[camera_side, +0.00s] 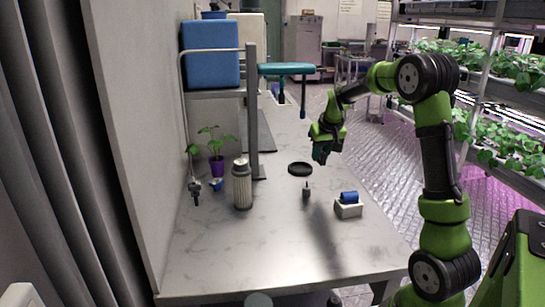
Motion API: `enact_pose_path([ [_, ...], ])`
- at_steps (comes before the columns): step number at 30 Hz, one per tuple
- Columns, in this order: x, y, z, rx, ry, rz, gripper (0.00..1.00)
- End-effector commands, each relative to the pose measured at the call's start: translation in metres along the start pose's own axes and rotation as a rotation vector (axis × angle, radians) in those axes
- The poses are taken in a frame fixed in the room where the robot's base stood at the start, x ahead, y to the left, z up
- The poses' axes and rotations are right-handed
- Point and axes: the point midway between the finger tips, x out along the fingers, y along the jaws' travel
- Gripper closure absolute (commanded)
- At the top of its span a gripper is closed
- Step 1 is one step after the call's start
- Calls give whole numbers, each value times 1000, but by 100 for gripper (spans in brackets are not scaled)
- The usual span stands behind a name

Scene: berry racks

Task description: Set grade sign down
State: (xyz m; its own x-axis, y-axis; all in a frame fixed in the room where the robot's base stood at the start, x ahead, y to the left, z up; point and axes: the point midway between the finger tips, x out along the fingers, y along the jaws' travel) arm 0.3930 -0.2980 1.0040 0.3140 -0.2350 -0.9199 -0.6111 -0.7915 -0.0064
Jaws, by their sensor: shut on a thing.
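My gripper (320,157) hangs above the table, to the right of the black round dish, with its fingers pointing down. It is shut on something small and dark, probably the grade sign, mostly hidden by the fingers. I cannot make out its shape or any marking. A white block (348,210) with a blue roll-like piece (349,197) on it stands on the table below and to the right of my gripper. It is apart from my gripper.
The black round dish (300,169) and a small dark upright object (306,190) stand mid-table. A ribbed grey bottle (242,186), a purple-potted plant (216,166) and a metal post (252,120) stand at left. The marble table's front (290,260) is clear.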

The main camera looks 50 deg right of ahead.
Motion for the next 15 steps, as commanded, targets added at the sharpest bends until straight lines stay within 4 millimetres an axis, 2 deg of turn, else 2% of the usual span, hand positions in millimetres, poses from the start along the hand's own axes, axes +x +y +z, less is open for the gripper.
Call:
enact_pose_path([
  [1,-4,-26,10,-51,0,-22,100],
  [6,-11,-87,47,-178,-4,-74,100],
  [10,-13,-112,73,-243,-8,-96,100],
  [13,-9,-117,88,-257,-14,-99,100],
  [15,2,-115,95,-254,-19,-95,100],
])
